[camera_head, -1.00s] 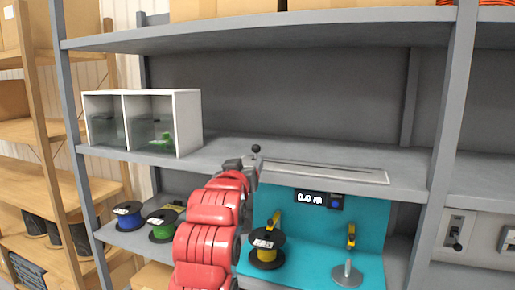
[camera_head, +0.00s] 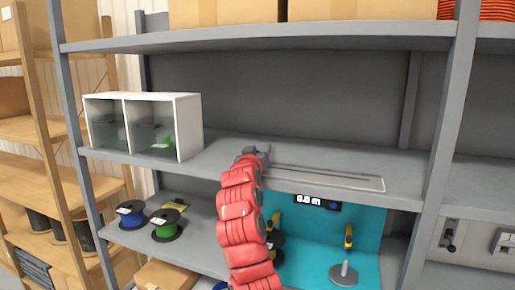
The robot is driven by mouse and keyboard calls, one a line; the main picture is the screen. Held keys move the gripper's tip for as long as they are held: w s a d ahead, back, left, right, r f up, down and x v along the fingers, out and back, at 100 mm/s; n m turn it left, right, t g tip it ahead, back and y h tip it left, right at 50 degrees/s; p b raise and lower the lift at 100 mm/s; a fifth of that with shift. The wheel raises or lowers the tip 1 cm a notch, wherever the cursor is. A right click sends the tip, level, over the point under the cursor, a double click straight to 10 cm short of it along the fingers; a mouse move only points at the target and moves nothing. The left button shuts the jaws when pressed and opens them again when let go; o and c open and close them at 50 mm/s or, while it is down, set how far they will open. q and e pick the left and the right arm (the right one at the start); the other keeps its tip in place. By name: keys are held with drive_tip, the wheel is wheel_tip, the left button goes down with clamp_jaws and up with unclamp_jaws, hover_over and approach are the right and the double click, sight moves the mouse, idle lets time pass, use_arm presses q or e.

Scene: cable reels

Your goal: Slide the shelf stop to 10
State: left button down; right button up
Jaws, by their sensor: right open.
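The slide rail (camera_head: 330,177) is a long pale strip with a slot, lying along the front of the middle shelf. My right gripper (camera_head: 262,154) is at the left end of this rail, open, with my red arm reaching up from below. The shelf stop's dark knob is not clearly distinguishable from the gripper here; the gripper and arm cover the rail's left end. A small display (camera_head: 316,202) under the shelf edge appears to read 0.0 m. My left gripper is not in view.
A white divided box (camera_head: 188,125) stands on the left of the middle shelf (camera_head: 405,170). Below are a blue reel (camera_head: 131,215), a green reel (camera_head: 166,226) and a teal panel (camera_head: 310,250). The shelf right of the gripper is clear above the rail.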

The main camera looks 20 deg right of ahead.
drive_tip(key=shift+w, duration=0.15)
clamp_jaws()
drive_tip(key=shift+d, duration=0.1)
idle(1.4)
